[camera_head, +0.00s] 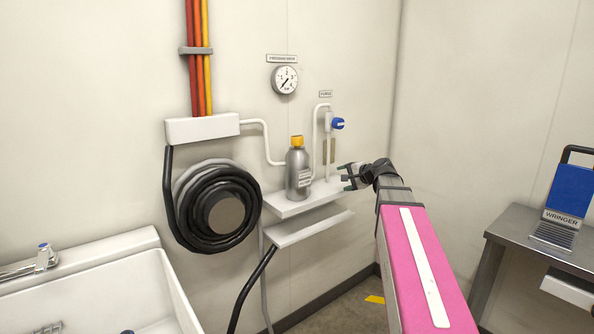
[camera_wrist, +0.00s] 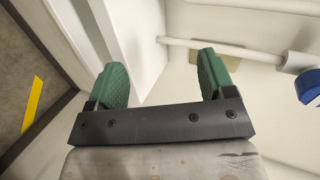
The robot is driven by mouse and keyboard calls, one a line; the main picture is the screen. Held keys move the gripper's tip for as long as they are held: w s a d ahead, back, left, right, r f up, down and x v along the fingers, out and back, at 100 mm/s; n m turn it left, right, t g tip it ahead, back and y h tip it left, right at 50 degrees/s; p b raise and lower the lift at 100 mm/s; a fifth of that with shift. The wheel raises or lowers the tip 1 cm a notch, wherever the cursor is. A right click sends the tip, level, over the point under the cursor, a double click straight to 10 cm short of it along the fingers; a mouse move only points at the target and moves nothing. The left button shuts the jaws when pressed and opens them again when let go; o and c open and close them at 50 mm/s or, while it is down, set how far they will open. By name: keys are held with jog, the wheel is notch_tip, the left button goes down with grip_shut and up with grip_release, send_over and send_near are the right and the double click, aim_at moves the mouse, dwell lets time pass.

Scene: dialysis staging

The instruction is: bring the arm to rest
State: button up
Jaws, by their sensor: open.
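My arm, with a pink link, reaches from the lower right toward the wall in the head view. My gripper (camera_head: 346,177) is at its far end, at the right end of the small white shelf (camera_head: 290,205). In the wrist view my gripper (camera_wrist: 162,80) shows two green fingers spread wide, with nothing between them. A grey metal bottle with a yellow cap (camera_head: 298,172) stands upright on the shelf, to the left of my gripper and apart from it.
A blue-handled valve (camera_head: 337,123) on a white pipe is just above my gripper. A gauge (camera_head: 285,79) and a coiled black hose (camera_head: 186,222) are on the wall. A sink (camera_head: 105,290) is lower left. A steel table (camera_head: 535,248) with a blue wringer (camera_head: 570,190) is at right.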

jog(key=s+f+n+g+h, duration=0.2)
jog(key=s+f+n+g, duration=0.1)
jog(key=s+f, duration=0.5)
jog(key=s+a+f+n+g+h, duration=0.1)
jog(key=s+f+n+g+h, duration=0.2)
jog(key=s+f, duration=0.5)
jog(key=s+a+f+n+g+h, duration=0.1)
jog(key=s+f+n+g+h, duration=0.2)
jog(key=s+f, duration=0.6)
notch_tip(320, 180, down, 9)
jog(key=shift+f+g, duration=0.1)
jog(key=shift+g, duration=0.5)
